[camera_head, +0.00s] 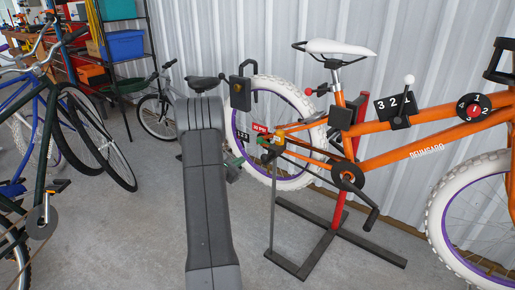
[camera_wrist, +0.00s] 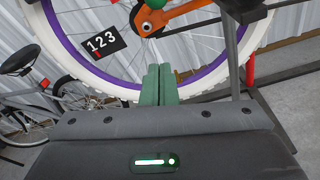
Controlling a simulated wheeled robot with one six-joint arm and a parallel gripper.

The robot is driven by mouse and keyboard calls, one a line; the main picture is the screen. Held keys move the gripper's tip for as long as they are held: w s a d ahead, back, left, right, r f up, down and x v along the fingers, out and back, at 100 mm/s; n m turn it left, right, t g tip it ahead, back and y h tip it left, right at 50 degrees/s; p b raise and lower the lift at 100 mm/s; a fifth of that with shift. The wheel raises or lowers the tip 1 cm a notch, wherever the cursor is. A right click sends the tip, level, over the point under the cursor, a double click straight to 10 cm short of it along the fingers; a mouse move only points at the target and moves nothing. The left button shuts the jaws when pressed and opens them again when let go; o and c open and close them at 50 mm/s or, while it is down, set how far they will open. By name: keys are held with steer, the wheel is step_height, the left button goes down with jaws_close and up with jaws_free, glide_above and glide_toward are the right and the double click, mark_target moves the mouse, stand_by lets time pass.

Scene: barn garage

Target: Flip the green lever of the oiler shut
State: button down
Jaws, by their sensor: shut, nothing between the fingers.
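An orange fitting (camera_wrist: 150,18), which looks like the oiler, sits at the rear wheel's hub at the top of the wrist view. A green knob (camera_wrist: 155,3), likely the end of its lever, shows above it, cut off by the picture's top edge. In the head view the green part (camera_head: 264,141) is small beside an orange-yellow piece (camera_head: 278,137); I cannot tell the lever's exact angle. My gripper (camera_wrist: 160,70) has green fingers pressed together and empty, pointing at the wheel below the oiler. In the head view my gripper (camera_head: 234,167) is partly hidden behind my arm.
An orange bicycle (camera_head: 430,135) stands on a red and black stand (camera_head: 337,232). A black 1-2-3 dial card (camera_wrist: 104,42) is left of the oiler. A black padlock-shaped box (camera_head: 240,93) hangs by the rear wheel. Other bikes stand left; floor between is clear.

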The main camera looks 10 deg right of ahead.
mark_target(265, 142)
steer(key=shift+d, duration=0.1)
steer(key=b+x, duration=0.2)
steer(key=x, duration=0.8)
steer(key=shift+s+r, duration=0.25)
steer(key=shift+r, duration=0.4)
steer(key=shift+s+r, duration=0.3)
steer(key=shift+r, duration=0.3)
steer(key=shift+s+r, duration=0.25)
steer(key=shift+r, duration=0.4)
